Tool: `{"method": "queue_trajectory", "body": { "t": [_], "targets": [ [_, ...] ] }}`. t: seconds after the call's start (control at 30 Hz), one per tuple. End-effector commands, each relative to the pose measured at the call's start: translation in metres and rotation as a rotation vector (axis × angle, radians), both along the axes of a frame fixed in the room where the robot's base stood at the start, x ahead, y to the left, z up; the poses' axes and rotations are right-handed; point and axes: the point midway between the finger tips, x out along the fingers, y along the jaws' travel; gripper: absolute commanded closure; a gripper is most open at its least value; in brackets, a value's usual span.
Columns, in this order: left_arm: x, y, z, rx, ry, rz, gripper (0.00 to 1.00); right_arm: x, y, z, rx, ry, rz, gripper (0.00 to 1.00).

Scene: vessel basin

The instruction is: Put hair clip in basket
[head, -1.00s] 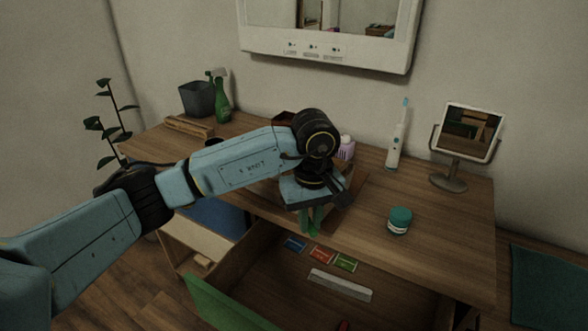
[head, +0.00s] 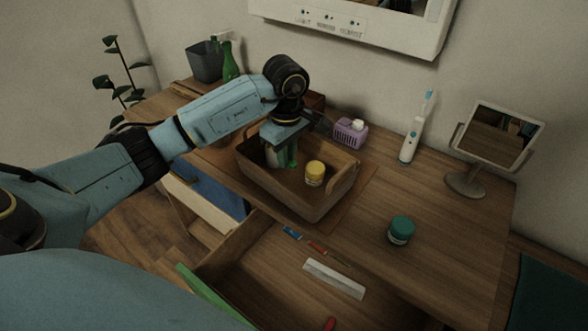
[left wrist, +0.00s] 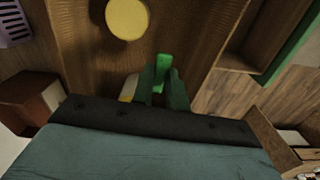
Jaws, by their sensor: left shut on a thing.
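The basket (head: 300,203) is a brown wooden open box with raised end handles on the wooden table. My left gripper (head: 286,160) reaches down over the basket's left part. It is shut on a small bright green thing (left wrist: 163,66), apparently the hair clip, which shows between the dark green fingers in the left wrist view. The fingers hide most of it. I cannot tell whether it touches the basket floor. A yellow-lidded jar (head: 315,174) stands in the basket, right of the gripper. A pale container (head: 272,155) shows beside the fingers. My right gripper is not in view.
A purple container (head: 350,132) stands behind the basket. A toothbrush (head: 411,140), a mirror (head: 493,138) and a teal jar (head: 401,230) stand to the right. An open drawer (head: 270,270) with small items is below the front edge.

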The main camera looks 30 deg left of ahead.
Motion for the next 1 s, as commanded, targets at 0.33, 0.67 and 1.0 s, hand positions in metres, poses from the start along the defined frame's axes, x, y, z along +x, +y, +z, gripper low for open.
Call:
{"method": "queue_trajectory", "body": {
  "t": [0.33, 0.67, 1.0],
  "targets": [
    [0.000, 0.000, -0.039, -0.002, 0.001, 0.000, 1.00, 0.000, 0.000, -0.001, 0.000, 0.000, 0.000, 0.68],
    [0.001, 0.000, -0.065, -0.001, -0.004, -0.002, 1.00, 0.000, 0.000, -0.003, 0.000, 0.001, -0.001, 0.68],
    [0.000, 0.000, -0.068, -0.001, -0.003, -0.002, 0.72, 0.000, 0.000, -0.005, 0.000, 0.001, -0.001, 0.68]
  ]
}}
